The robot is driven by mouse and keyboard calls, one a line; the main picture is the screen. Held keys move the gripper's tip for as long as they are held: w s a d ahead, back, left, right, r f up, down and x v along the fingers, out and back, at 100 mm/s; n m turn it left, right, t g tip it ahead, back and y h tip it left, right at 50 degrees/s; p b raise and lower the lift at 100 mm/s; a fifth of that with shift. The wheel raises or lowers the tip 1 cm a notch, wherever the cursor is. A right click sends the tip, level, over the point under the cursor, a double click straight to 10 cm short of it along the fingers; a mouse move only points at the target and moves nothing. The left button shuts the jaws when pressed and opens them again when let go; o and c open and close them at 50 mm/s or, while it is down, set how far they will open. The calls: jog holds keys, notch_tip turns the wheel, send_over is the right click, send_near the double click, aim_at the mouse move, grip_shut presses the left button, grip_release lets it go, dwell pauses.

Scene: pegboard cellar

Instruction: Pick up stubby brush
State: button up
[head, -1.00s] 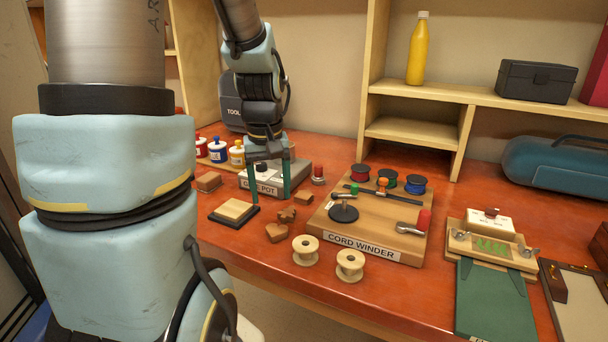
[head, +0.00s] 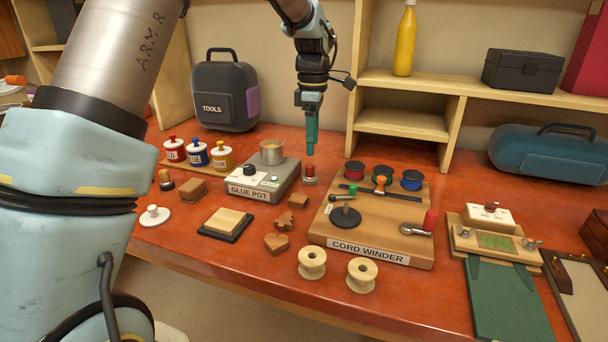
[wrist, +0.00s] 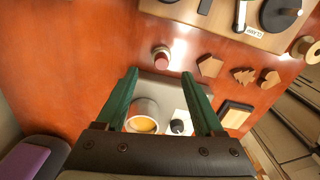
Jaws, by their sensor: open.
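A short, stubby upright piece with a red top and a pale band (head: 310,175) stands on the red bench, just right of the glue pot. It looks like the stubby brush, but its bristles cannot be made out. My gripper (head: 310,152) is above it, pointing down, with its green fingers seen edge-on. In the wrist view the fingers (wrist: 160,73) are spread apart and empty. The stubby piece (wrist: 162,59) shows there just beyond and between the fingertips, not touched.
The glue pot base (head: 247,188) with its round pot (head: 272,152) stands close left. The cord winder board (head: 325,224) is close right. Small wooden shapes (head: 285,221) lie in front. Paint jars (head: 198,154) and a tool case (head: 225,95) are further left; shelves (head: 405,122) stand behind.

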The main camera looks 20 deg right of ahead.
aim_at(310, 166)
jog(key=shift+s+a+f+p, duration=0.15)
jog(key=shift+f+p, duration=0.5)
jog(key=shift+f, duration=1.3)
jog(key=shift+w+a+f+p, duration=0.1)
jog(key=shift+f+p, duration=0.55)
jog(key=shift+f, duration=1.25)
grip_shut()
